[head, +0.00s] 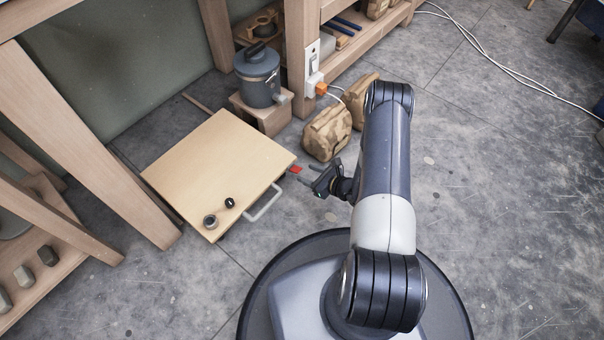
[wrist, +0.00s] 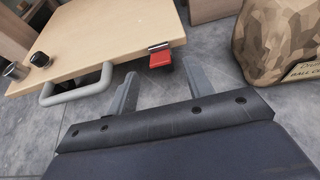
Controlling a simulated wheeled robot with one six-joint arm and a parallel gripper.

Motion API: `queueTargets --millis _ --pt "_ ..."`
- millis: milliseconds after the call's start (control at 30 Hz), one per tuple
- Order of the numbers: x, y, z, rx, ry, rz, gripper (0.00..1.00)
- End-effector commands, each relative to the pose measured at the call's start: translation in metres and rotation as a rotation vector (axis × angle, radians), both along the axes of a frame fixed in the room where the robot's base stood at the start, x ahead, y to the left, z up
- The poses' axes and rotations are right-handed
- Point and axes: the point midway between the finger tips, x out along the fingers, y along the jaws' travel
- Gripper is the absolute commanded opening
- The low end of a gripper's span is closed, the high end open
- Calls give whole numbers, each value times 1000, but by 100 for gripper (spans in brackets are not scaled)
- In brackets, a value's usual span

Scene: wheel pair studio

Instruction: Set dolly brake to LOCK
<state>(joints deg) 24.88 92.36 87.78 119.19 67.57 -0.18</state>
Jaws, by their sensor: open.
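The dolly is a low, flat board (head: 215,165) of pale wood near the floor, with a pale handle (head: 263,203) on its near edge. The handle also shows in the wrist view (wrist: 76,90). A small red brake tab (head: 296,169) sticks out from the board's right corner. In the wrist view the red tab (wrist: 161,60) sits under a metal bracket. No LOCK lettering can be read. My gripper (head: 306,175) is open and empty. In the wrist view its two fingers (wrist: 158,85) point toward the red tab, one on each side, apart from it.
Wooden bench legs (head: 90,140) flank the left.

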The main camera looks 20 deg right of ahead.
Motion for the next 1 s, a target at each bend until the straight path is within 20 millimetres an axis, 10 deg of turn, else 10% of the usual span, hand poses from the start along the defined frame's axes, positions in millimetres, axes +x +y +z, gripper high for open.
queueTargets --millis 600,1000 --pt "28 20 -14 1 1 0 49" --pt "27 20 -14 1 1 0 16"
